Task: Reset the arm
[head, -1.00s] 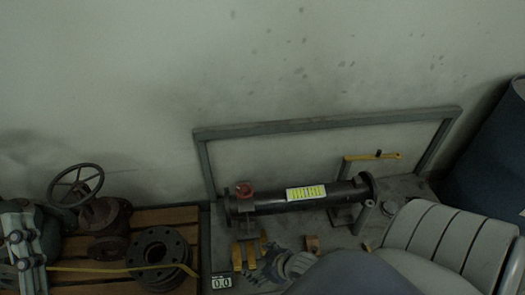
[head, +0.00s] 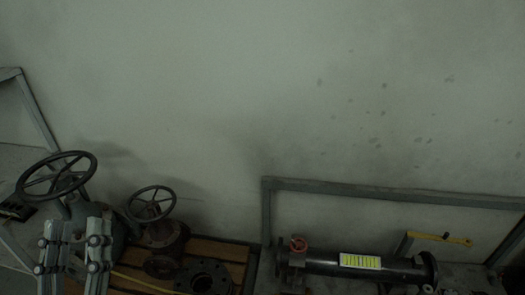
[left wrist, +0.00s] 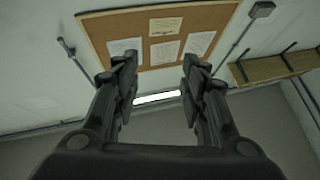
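My left gripper (head: 75,250) stands at the lower left of the head view, fingers pointing up and apart. In the left wrist view its two fingers (left wrist: 158,85) are wide apart with nothing between them. A gate valve with a large dark handwheel (head: 57,179) and greenish body (head: 118,232) stands behind the gripper, partly hidden by it. A smaller rusty valve (head: 165,240) with its own handwheel (head: 151,204) stands to the right of it. My right gripper does not show.
Dark flanges (head: 204,275) lie on a wooden pallet (head: 228,254). The left wrist view shows a cork board (left wrist: 115,28) with papers and a wooden shelf (left wrist: 275,66).

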